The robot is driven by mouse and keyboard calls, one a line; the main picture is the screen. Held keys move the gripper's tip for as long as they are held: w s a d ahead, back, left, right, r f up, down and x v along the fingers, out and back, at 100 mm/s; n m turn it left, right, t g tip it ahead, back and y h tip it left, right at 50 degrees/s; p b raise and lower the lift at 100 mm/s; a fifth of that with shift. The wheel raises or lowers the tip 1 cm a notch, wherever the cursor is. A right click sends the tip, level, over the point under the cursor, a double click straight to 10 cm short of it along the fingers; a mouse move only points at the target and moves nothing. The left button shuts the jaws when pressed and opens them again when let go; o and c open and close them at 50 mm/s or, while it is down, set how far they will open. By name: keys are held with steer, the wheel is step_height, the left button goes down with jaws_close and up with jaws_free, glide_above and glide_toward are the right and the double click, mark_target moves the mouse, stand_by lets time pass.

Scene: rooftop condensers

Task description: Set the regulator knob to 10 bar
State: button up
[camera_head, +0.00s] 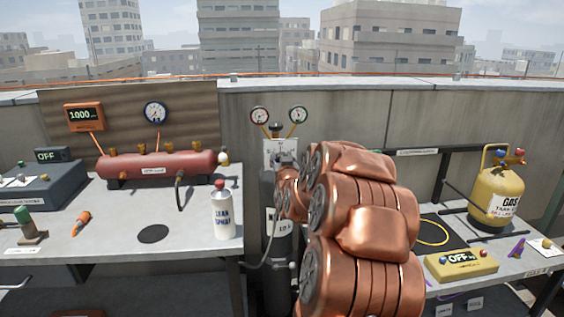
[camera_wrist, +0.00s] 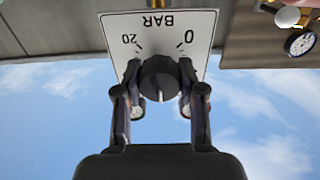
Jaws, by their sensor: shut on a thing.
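The regulator knob (camera_wrist: 158,75) is dark and round, in the middle of a white dial plate (camera_wrist: 118,27). In the wrist view the plate appears upside down, with BAR at the top, 20 on the left and 0 on the right. A pale pointer line on the knob points down in that picture, roughly midway between these marks; no 10 label is visible. My gripper (camera_wrist: 159,100) is shut on the knob, one finger on each side. The head view shows part of the plate (camera_head: 281,146) above the dark cylinder (camera_head: 277,250); my copper arm hides the knob and fingers there.
Two gauges (camera_head: 260,115) stand above the plate. A bench at right holds a yellow gas bottle (camera_head: 497,195) and a yellow box (camera_head: 460,265). A hose (camera_head: 262,262) hangs by the cylinder.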

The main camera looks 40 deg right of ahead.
stand_by(0.3)
steer(key=o, duration=1.1)
steer(key=shift+o, duration=0.2)
steer(key=v, duration=0.7)
steer(key=shift+s+a, duration=0.2)
